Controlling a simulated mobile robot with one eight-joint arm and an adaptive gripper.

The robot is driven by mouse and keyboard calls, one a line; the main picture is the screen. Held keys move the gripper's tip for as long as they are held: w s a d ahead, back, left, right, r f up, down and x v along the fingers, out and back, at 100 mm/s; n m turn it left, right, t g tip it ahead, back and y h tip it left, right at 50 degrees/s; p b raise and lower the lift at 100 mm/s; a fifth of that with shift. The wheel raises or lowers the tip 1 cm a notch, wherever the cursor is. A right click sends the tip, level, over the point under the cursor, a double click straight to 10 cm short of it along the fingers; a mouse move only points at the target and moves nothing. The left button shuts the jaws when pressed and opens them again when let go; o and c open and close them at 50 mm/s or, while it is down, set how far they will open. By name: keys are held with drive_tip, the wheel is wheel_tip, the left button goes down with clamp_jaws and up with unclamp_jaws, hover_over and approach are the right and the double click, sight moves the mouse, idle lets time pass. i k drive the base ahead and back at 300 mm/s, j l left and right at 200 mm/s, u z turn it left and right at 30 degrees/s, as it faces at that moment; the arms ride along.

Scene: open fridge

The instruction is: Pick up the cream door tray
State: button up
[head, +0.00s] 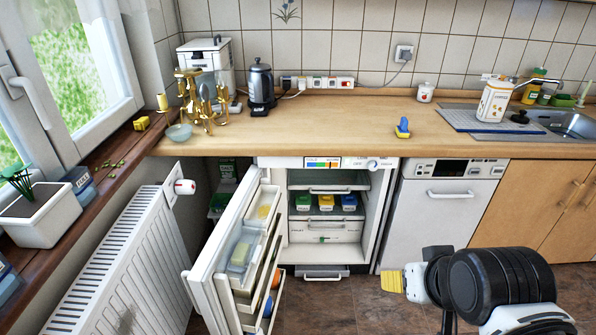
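The fridge door (204,292) stands open toward me and to the left, with several trays on its inner side. The upper one, a cream door tray (256,224), has a small yellowish item in it. Below it is a paler tray (233,263) with a light green block. I cannot tell for certain which tray the task means. My gripper (391,282) is at the lower right, in front of the white dishwasher and apart from the door. A yellow tip shows at its end; its finger opening cannot be made out.
The open fridge (325,222) holds blue, green and yellow boxes on a shelf. A radiator (125,265) stands left of the door. The worktop (330,125) carries a kettle (261,88) and a blue-yellow item (402,128). Floor is free between door and gripper.

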sight(260, 214)
drive_tip(key=i+l, duration=0.1)
drive_tip(key=i, duration=0.45)
drive_tip(key=i+l+u, duration=0.15)
drive_tip(key=i, duration=0.4)
